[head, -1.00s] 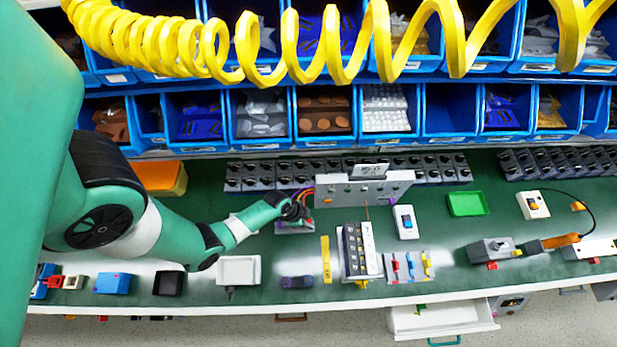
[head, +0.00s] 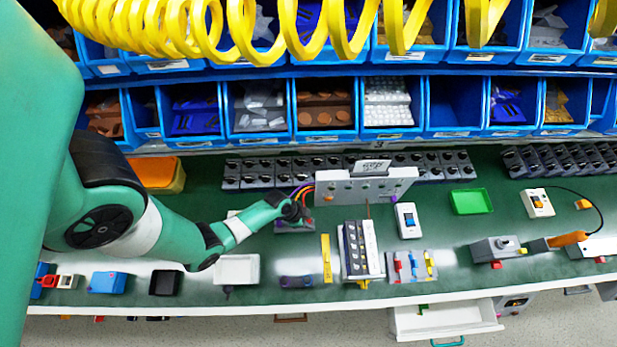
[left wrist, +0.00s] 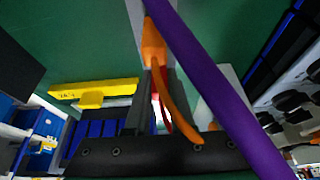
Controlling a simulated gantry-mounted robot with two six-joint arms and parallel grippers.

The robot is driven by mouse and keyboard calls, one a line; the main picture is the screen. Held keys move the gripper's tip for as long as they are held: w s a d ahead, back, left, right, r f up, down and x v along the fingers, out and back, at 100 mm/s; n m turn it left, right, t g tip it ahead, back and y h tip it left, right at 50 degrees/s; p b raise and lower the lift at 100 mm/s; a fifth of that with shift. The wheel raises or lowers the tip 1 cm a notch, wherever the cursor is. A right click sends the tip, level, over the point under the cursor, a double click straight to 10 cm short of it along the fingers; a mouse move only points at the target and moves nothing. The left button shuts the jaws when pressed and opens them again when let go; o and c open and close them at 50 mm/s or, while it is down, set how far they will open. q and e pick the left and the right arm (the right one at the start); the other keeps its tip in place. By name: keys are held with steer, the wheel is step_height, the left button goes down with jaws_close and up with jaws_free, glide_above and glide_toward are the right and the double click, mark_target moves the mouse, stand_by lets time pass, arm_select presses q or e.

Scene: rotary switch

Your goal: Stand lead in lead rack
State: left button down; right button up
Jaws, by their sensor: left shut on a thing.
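My left gripper (head: 299,211) is low over the bench, just left of the grey upright panel (head: 365,188). In the left wrist view its dark fingers (left wrist: 157,80) are shut on the orange end of a lead (left wrist: 153,45). An orange cable bends down from that end, with a red one behind it. A purple lead (left wrist: 215,85) crosses close in front of the camera. In the head view, purple and orange leads (head: 305,192) show between gripper and panel; their ends are hidden. I cannot tell for certain which fixture is the lead rack. My right gripper is out of view.
A black and cream stepped unit (head: 360,250) and a grey plate with red and yellow pieces (head: 411,266) stand right of the gripper. A yellow strip (head: 326,258) and white tray (head: 238,269) are nearer the front edge. Blue bins (head: 455,105) line the back.

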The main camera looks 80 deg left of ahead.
arm_select(q)
steer(key=c, duration=0.7)
jaws_free()
steer(key=shift+r, duration=0.1)
steer(key=p+v, duration=1.1)
steer(key=shift+s+r, duration=0.15)
steer(key=shift+r, duration=0.1)
